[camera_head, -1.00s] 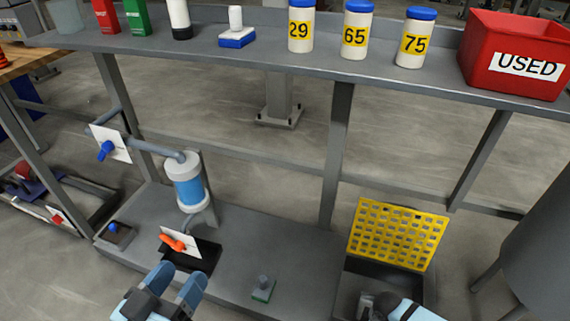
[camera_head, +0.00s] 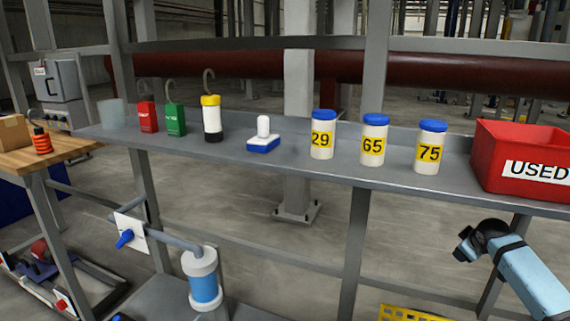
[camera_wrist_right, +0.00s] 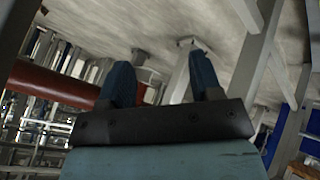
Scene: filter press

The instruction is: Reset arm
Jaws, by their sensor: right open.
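My right arm comes in from the lower right of the head view, in front of the shelf near the red bin. Its gripper (camera_head: 468,243) is dark and seen small there. In the right wrist view my right gripper (camera_wrist_right: 162,85) shows two blue fingers apart, with nothing between them. My left gripper is not in the head view.
A grey shelf (camera_head: 285,172) holds bottles marked 29 (camera_head: 322,135), 65 (camera_head: 373,140) and 75 (camera_head: 429,147), and a red USED bin (camera_head: 520,160). A filter housing (camera_head: 203,280) and blue-handled valve (camera_head: 127,238) are below. A yellow grid (camera_head: 405,314) is at the bottom edge.

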